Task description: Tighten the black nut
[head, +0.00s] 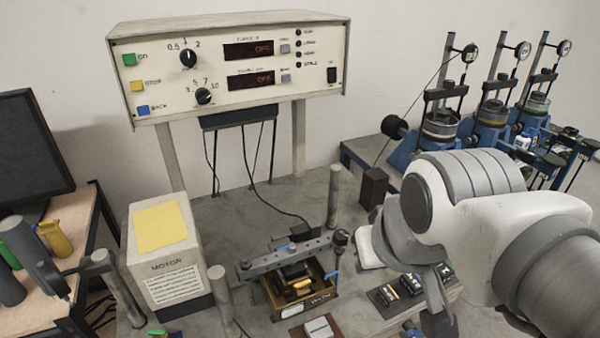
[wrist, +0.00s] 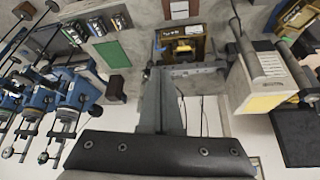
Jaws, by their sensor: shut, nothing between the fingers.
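A grey crossbar (head: 285,256) spans a small dark, brass-coloured box (head: 300,298) on the bench, between grey posts. A dark round knob at the bar's right end (head: 340,237) looks like the black nut; it is too small to tell how tight it sits. The bar also shows in the upside-down wrist view (wrist: 205,67), beyond my fingers. My gripper (wrist: 162,75) is shut and empty, its long grey fingers pointing towards the bar area. I cannot tell the exact gap to the nut. In the head view my arm is at the right and hides part of the bench.
A motor box (head: 165,260) stands left of the bar. A control panel (head: 235,68) hangs behind. A dark block (head: 374,187) and blue rigs (head: 440,135) stand to the right. Small switch units (head: 398,293) lie at the front right. Cables hang behind the bar.

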